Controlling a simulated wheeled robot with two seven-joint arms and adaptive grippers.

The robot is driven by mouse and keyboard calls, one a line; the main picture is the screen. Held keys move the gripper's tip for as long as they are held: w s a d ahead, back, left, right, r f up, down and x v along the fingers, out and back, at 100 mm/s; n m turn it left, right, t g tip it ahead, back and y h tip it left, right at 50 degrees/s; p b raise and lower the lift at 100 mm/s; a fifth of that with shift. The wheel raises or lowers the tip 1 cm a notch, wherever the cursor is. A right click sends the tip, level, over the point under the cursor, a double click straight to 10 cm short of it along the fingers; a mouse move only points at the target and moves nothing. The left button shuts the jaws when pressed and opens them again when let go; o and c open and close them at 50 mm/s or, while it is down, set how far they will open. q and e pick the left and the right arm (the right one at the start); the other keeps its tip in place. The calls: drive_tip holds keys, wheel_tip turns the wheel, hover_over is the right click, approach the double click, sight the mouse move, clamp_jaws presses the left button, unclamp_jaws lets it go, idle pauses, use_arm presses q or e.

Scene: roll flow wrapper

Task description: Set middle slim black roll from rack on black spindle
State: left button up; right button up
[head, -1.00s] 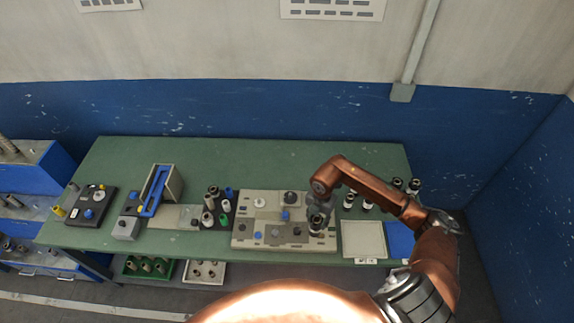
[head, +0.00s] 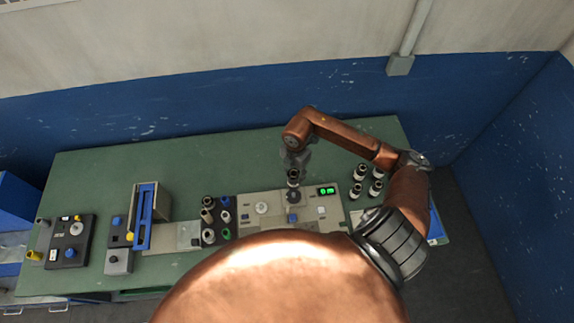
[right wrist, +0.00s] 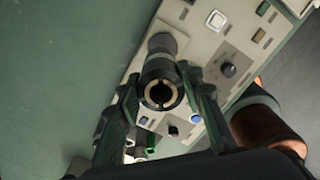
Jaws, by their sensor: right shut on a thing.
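My right gripper (head: 294,167) is shut on a slim black roll (head: 293,178), which it holds over the machine panel. In the right wrist view the roll (right wrist: 162,88) sits between the two fingers (right wrist: 162,100), its ringed end with a dark bore facing the camera. A dark round spindle (head: 293,196) shows just below the roll in the head view. In the right wrist view a dark cylinder end (right wrist: 162,42) shows beyond the roll. I cannot tell whether roll and spindle touch. My left gripper is not in view.
A dark rack (head: 215,232) with several rolls stands left of the light panel (head: 248,226). Several black and white rolls (head: 362,172) stand at the right of the green table (head: 105,185). A blue-framed unit (head: 145,215) is further left. The table's back is clear.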

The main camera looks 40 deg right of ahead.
drive_tip(key=shift+s+a+f+b, duration=0.1)
drive_tip(key=shift+s+f+b, duration=0.45)
drive_tip(key=shift+s, duration=0.3)
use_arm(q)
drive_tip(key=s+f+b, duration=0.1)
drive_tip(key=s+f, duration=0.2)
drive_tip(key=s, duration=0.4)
use_arm(e)
drive_tip(key=f, duration=0.1)
drive_tip(key=w+f, duration=0.1)
drive_tip(key=f, duration=0.1)
drive_tip(key=shift+w+b, duration=0.3)
drive_tip(key=shift+b, duration=0.1)
drive_tip(key=shift+s+f+b, duration=0.3)
drive_tip(key=shift+s, duration=0.15)
drive_tip(key=shift+r, duration=0.1)
drive_tip(key=shift+f, duration=0.2)
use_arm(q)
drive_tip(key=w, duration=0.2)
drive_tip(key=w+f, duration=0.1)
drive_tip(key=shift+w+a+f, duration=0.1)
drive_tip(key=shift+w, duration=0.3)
use_arm(e)
drive_tip(key=shift+w+f, duration=0.15)
drive_tip(key=shift+f, duration=0.15)
